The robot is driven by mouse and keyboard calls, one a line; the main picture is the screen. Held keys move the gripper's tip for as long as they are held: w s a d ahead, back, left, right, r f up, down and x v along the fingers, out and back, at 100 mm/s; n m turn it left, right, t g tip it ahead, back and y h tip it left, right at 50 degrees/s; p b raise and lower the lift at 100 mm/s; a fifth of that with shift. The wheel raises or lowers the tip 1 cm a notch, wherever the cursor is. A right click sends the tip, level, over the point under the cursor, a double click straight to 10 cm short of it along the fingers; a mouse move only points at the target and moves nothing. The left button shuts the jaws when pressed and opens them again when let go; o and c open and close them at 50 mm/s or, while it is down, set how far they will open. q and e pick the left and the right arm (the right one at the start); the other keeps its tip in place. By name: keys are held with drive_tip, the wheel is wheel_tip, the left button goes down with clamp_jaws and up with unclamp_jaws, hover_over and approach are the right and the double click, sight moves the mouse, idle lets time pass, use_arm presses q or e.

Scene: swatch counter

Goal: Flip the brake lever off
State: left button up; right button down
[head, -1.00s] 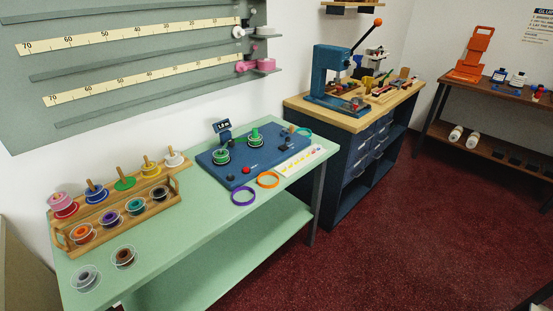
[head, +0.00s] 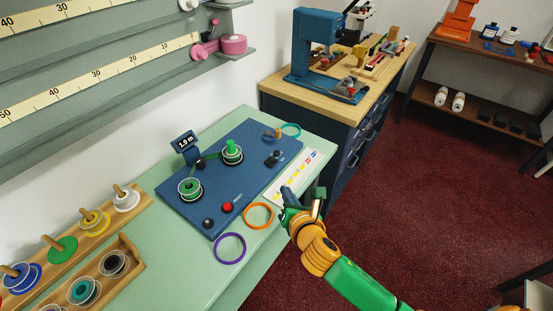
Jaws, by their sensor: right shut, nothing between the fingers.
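The blue winding board (head: 222,187) lies on the green counter. It carries a small black lever-like part (head: 273,158) at its right side, with white lettering beside it; this looks like the brake lever, but it is too small to tell its setting. Two spools with green ribbon, a left one (head: 190,188) and a right one (head: 231,152), stand on the board. My right gripper (head: 290,194) is shut and empty, over the counter's front edge near the label strip, apart from the lever and to its lower right. My left gripper is out of view.
A red button (head: 227,207) and a black knob (head: 208,222) sit at the board's front. A display (head: 185,143) stands behind. Orange (head: 258,216) and purple (head: 230,248) rings lie in front. A label strip (head: 293,178) lies right of the board. Spool racks stand left.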

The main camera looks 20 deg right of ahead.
drive_tip(key=b, duration=0.2)
approach(274, 156)
drive_tip(key=f, duration=0.1)
drive_tip(key=w+f, duration=0.1)
drive_tip(key=f, duration=0.1)
drive_tip(key=w+a+f, duration=0.1)
drive_tip(key=shift+f, duration=0.35)
drive_tip(key=shift+w+d+r, duration=0.2)
drive_tip(key=shift+w+r, duration=0.1)
drive_tip(key=shift+w, duration=0.3)
drive_tip(key=shift+w+d+r, duration=0.2)
drive_tip(key=shift+w+r, duration=0.1)
drive_tip(key=shift+w, duration=0.3)
drive_tip(key=shift+w+d+r, duration=0.15)
drive_tip(key=shift+w+d, duration=0.1)
drive_tip(key=shift+w, duration=0.3)
use_arm(q)
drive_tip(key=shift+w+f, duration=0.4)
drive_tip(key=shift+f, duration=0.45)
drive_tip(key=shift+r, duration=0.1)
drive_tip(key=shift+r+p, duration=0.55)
drive_tip(key=shift+p, duration=0.25)
use_arm(e)
drive_tip(key=shift+w+a+r+g, duration=0.15)
drive_tip(key=shift+r+g, duration=0.1)
drive_tip(key=shift+g, duration=0.15)
